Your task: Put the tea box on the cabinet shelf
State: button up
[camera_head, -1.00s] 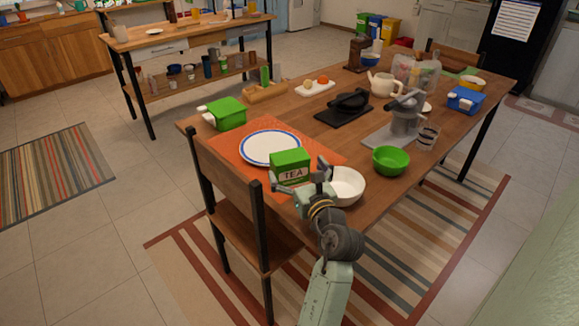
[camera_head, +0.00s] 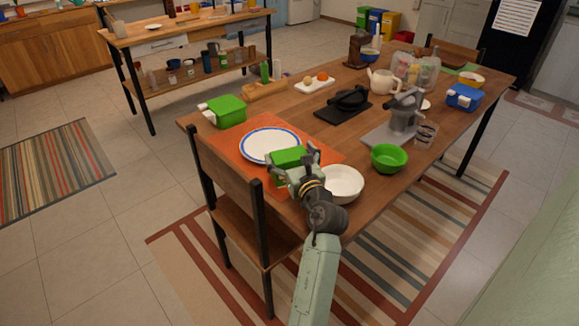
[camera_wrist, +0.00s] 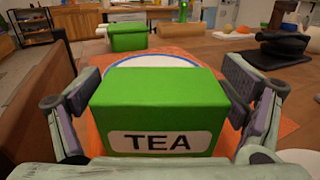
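The green tea box (camera_wrist: 158,103), with a white "TEA" label, stands at the near side of the dining table, partly over the white plate with a blue rim (camera_head: 262,143) as seen from the head. In the head view the box (camera_head: 288,157) is partly hidden by my gripper (camera_head: 292,172). In the wrist view my gripper (camera_wrist: 155,110) is open, one finger on each side of the box. A small gap shows on the right side; on the left the finger is close to the box. No cabinet shelf can be identified for certain.
A white bowl (camera_head: 341,184) sits just right of my gripper, and a green bowl (camera_head: 389,157) farther right. A wooden chair (camera_head: 232,179) stands at the table's left edge.

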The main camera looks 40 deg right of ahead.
jog(key=c, duration=0.9)
jog(key=shift+r, duration=0.1)
jog(key=shift+c, duration=0.9)
